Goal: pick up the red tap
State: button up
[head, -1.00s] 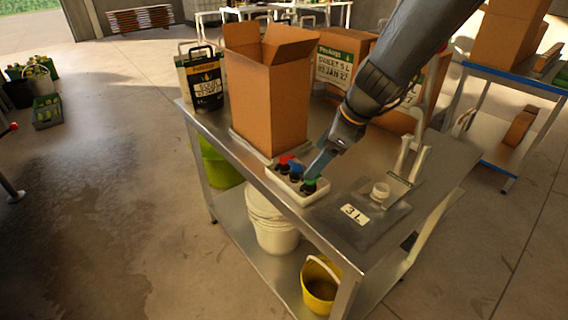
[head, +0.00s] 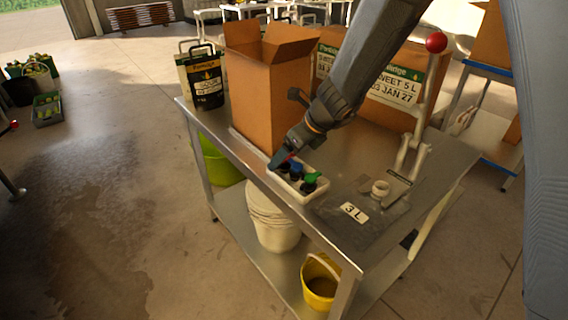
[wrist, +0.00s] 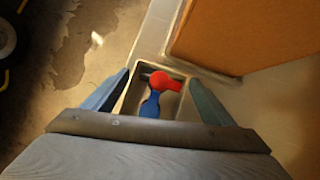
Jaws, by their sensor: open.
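The red tap (wrist: 163,80) lies in the far end of a small white tray (head: 310,195) on the metal table. In the wrist view it sits between the fingers of my gripper (wrist: 160,92), which is open and does not touch it visibly. A blue tap (wrist: 151,105) lies right beside the red one, nearer my palm. In the head view my gripper (head: 277,161) is over the tray's far left end and mostly hides the red tap. A green tap (head: 311,178) is at the tray's near end.
A tall open cardboard box (head: 270,105) stands right behind the tray, close to my gripper. A lever press with a red knob (head: 436,42) stands on the table's right side. A pouch marked 3 L (head: 352,213) lies near the front.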

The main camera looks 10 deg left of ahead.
jog(key=shift+f, duration=0.1)
jog(key=c, duration=1.1)
